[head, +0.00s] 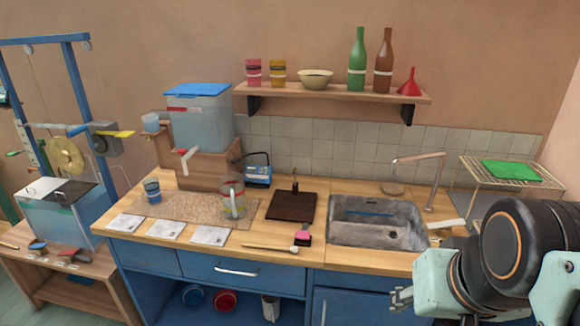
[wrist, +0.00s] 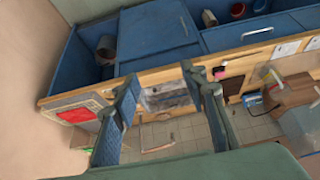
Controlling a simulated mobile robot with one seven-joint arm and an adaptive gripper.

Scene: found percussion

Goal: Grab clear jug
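The clear jug (head: 233,198) stands upright on the wooden counter, at the right end of a speckled mat (head: 190,206). It is see-through, with a reddish band and a yellowish tint low down. In the wrist view the jug is too small to make out surely. My gripper (wrist: 160,75) is open and empty, its two fingers wide apart.
A blue cup (head: 152,191) and white cards (head: 165,229) lie left of the jug. A tank (head: 199,120) with a tap stands behind. A shelf (head: 330,94) with bottles hangs above.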

